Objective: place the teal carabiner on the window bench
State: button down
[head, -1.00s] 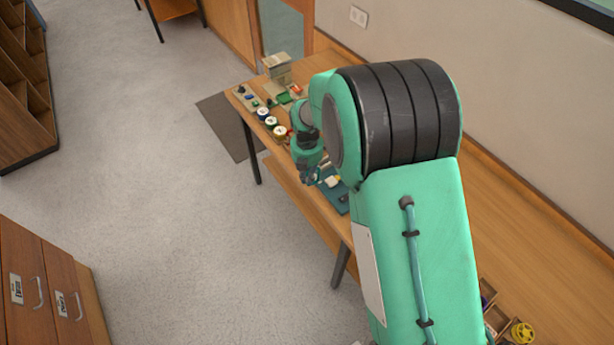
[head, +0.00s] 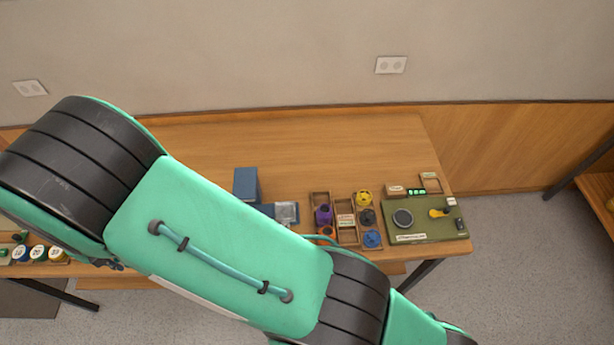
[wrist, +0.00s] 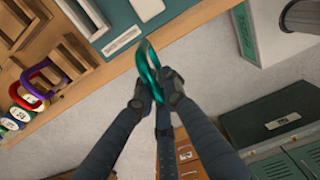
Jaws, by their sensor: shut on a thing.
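My gripper (wrist: 156,92) is shut on the teal carabiner (wrist: 145,62) in the wrist view. The carabiner is a glossy oval ring, held at its lower end and standing out past the fingertips. It hangs over the grey floor beside a wooden bench (wrist: 75,98), with its tip near the teal mat's edge in the picture. I cannot tell which bench is the window bench.
On the bench in the head view are a blue box (head: 246,185), wooden trays (head: 347,236) with coloured spools and a green mat (head: 440,230). Its back strip is clear. The wrist view shows a teal mat (wrist: 92,12), purple and red rings, a drawer cabinet (wrist: 190,155) and green lockers (wrist: 300,155).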

notch_tip(320, 180, up, 15)
jog(key=w+d+m, duration=0.5)
jog(key=w+d, duration=0.9)
jog(key=w, duration=0.3)
jog(key=w+d+m, duration=0.4)
jog(key=w+d, duration=0.2)
jog(key=d, duration=0.8)
jog(key=w+d+m, duration=0.4)
jog(key=w+d, duration=0.1)
jog(key=d, duration=0.8)
jog(key=w+d+m, duration=0.4)
jog(key=w+d, duration=0.2)
jog(key=d, duration=0.8)
notch_tip(320, 180, down, 11)
jog(key=shift+s+a+f, duration=0.15)
jog(key=shift+a, duration=0.1)
notch_tip(320, 180, down, 6)
jog(key=shift+f, duration=0.15)
